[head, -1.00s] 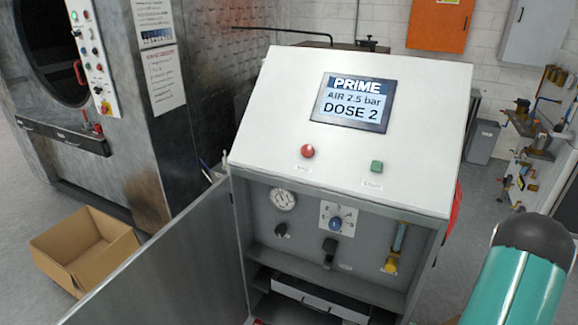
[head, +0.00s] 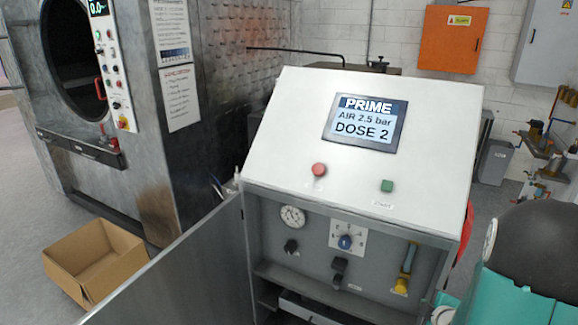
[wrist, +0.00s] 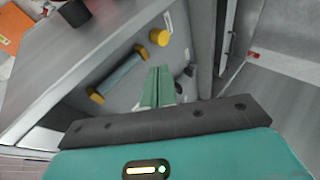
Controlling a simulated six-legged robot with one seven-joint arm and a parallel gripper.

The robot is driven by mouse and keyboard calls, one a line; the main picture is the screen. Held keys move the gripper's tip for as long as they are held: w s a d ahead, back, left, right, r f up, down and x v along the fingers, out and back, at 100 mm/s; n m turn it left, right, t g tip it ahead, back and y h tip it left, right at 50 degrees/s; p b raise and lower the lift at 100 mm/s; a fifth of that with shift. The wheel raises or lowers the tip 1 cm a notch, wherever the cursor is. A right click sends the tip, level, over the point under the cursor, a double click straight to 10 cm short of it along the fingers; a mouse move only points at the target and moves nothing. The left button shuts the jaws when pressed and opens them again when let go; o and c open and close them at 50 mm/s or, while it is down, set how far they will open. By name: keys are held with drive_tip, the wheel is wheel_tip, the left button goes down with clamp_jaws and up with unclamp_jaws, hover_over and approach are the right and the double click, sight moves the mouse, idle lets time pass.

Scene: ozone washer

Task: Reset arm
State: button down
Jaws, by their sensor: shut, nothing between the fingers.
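My gripper (wrist: 158,80) shows in the wrist view as two pale green fingers held together, empty. They point toward the open lower bay of the white control cabinet (head: 290,115). In the wrist view a clear tube with yellow ends (wrist: 120,75) is left of the fingers and a yellow knob (wrist: 159,37) is above them. I cannot tell whether the fingers touch anything. In the head view my teal and dark arm fills the lower right corner; the fingers are not visible there. The cabinet's screen (head: 365,122) reads PRIME, AIR 2.5 bar, DOSE 2.
The cabinet's grey door (head: 185,275) stands open to the left. A cardboard box (head: 95,262) lies on the floor beside the large metal washer (head: 215,100). An orange wall box (head: 453,38) hangs behind. A grey bin (head: 494,160) stands at the right.

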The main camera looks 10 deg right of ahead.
drive_tip(key=s+a+r+m+g+h, duration=0.1)
drive_tip(key=a+r+m, duration=0.2)
drive_tip(key=a+r, duration=0.35)
drive_tip(key=s+a+r+m+g, duration=0.1)
drive_tip(key=a+r+m, duration=0.3)
drive_tip(key=r, duration=0.5)
drive_tip(key=s+a+r+m+g+y, duration=0.1)
drive_tip(key=s+a+r+m, duration=0.1)
drive_tip(key=s+a+r, duration=0.2)
drive_tip(key=s+a+r+m+g+y, duration=0.1)
drive_tip(key=s+a+r, duration=0.3)
drive_tip(key=s+a, duration=0.6)
drive_tip(key=a+m+y, duration=0.1)
drive_tip(key=a, duration=0.1)
drive_tip(key=shift+s+a+r+m+g, duration=0.2)
drive_tip(key=shift+a+m+g, duration=0.1)
drive_tip(key=shift+a+g, duration=0.1)
